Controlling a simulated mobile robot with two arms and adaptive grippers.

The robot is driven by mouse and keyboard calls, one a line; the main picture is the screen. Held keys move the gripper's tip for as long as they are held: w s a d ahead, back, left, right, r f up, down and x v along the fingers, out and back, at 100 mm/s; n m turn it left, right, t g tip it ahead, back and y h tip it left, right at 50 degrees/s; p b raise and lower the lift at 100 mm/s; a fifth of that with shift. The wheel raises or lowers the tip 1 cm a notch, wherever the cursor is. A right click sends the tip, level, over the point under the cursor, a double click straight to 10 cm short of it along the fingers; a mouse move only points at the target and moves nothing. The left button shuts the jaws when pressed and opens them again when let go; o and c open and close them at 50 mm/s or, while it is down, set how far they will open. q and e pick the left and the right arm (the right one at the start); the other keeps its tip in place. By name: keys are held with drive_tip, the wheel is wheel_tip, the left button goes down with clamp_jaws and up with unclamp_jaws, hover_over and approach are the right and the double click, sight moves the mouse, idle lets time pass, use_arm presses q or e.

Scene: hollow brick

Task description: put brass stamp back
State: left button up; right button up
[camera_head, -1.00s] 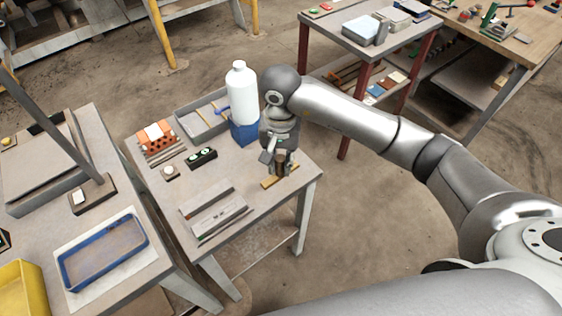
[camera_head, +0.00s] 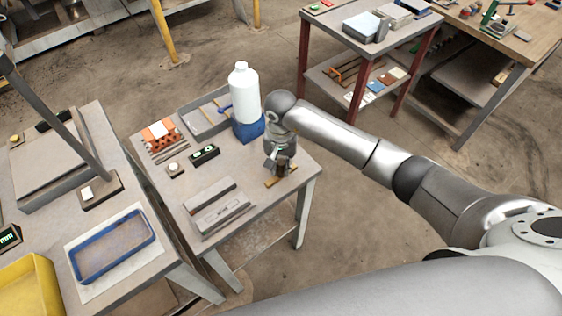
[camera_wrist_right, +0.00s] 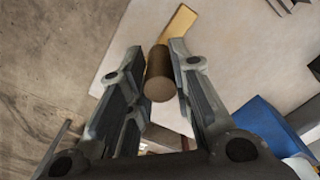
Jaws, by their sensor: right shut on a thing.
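The brass stamp, seen as a brown cylinder (camera_head: 282,170), is between the fingers of my right gripper (camera_head: 281,168) at the table's right side. In the right wrist view the cylinder (camera_wrist_right: 159,75) shows its round end toward the camera, and the right gripper (camera_wrist_right: 160,62) is shut on it. I cannot tell whether the stamp touches the strip. My left gripper is not in view.
On the same table (camera_head: 255,202) stand a white bottle (camera_head: 244,90) on a blue block (camera_head: 248,127), a grey tray (camera_head: 207,118), an orange brick (camera_head: 160,131) and a long grey mould (camera_head: 222,212). A blue-rimmed tray (camera_head: 113,246) lies on the left table.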

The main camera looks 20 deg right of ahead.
drive_tip(key=shift+f, duration=0.1)
drive_tip(key=o, duration=0.8)
drive_tip(key=shift+r, duration=0.3)
wheel_tip(320, 180, up, 11)
drive_tip(key=b, duration=0.3)
drive_tip(key=shift+f+b, duration=0.2)
drive_tip(key=shift+b, duration=0.1)
drive_tip(key=shift+r, duration=0.55)
